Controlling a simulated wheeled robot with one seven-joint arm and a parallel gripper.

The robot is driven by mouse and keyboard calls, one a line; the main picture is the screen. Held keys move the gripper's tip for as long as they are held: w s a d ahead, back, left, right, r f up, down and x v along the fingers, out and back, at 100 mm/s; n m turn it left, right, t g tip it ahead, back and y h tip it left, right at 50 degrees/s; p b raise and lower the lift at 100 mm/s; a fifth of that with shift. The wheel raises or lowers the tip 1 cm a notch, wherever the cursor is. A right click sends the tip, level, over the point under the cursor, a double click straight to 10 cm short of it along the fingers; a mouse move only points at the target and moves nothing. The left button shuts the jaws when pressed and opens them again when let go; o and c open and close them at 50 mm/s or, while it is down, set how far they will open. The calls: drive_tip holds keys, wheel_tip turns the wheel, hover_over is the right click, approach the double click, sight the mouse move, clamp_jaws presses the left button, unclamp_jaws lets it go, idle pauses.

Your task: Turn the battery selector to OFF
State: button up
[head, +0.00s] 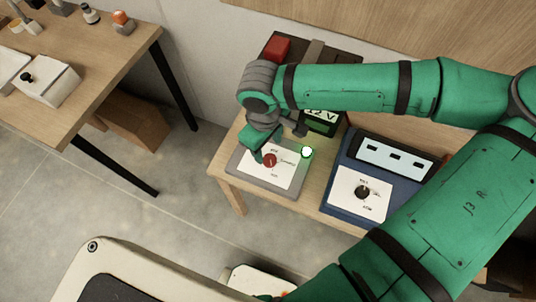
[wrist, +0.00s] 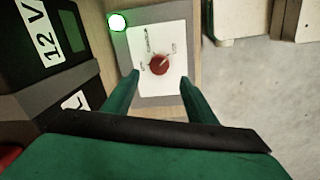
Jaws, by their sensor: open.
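The battery selector is a red round knob (head: 270,160) on a white plate of a low grey panel (head: 240,165). The knob also shows in the wrist view (wrist: 159,64). Small labels surround it, too blurred to read surely, and I cannot tell which one it points at. A lamp (head: 306,152) glows green at the panel's corner. My gripper (head: 258,152) hangs over the panel, close to the knob. In the wrist view my gripper (wrist: 159,80) is open and empty, its fingers on either side of the knob's line and apart from it.
A dark battery marked 12 V (head: 320,118) stands behind the panel. A blue box (head: 340,200) with a black knob (head: 362,192) stands to the right on the same small wooden table. A larger wooden table (head: 110,70) is at upper left, with open floor between.

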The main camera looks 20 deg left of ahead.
sight(270, 159)
drive_tip(key=f, duration=0.7)
drive_tip(key=shift+w+d, duration=0.2)
drive_tip(key=shift+d, duration=0.05)
drive_tip(key=shift+f, duration=0.55)
drive_tip(key=shift+w+a, duration=0.1)
drive_tip(key=shift+c, duration=0.7)
drive_tip(key=c, duration=0.9)
